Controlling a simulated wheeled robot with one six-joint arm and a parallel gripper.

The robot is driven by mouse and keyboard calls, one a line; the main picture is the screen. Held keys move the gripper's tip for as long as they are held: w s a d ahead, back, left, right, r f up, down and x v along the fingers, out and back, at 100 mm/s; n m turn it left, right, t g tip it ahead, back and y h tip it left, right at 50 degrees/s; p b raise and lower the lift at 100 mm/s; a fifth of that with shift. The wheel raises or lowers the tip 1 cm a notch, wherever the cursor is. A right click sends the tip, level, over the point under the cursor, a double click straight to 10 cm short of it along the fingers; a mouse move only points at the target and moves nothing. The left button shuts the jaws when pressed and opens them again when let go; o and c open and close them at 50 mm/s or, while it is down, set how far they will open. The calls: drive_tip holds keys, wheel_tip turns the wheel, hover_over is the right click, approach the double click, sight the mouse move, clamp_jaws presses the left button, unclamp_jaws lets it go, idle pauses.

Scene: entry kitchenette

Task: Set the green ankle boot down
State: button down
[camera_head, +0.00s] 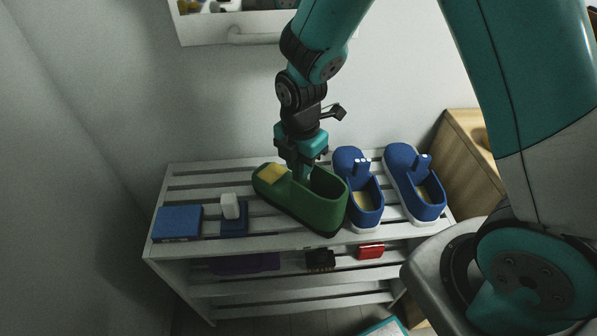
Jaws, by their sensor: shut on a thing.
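The green ankle boot (312,205) is in the middle of the head view, with a yellow patch on its toe at the left and its opening at the right. My gripper (302,170) points down and is shut on the boot's wall near the opening. The boot is over the top of a white slatted rack (180,254). I cannot tell whether its sole touches the slats. The fingertips are partly hidden by the boot.
Two blue shoes (358,190) (414,184) stand just right of the boot. A blue box (177,222) and a blue item with a white top (232,214) stand at its left. A lower shelf holds a red item (370,251). A wooden cabinet (466,135) is at the right.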

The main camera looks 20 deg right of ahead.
drive_tip(key=shift+w+d+f, duration=0.15)
drive_tip(key=shift+f, duration=0.35)
drive_tip(key=shift+r, duration=0.1)
drive_tip(key=c, duration=1)
unclamp_jaws()
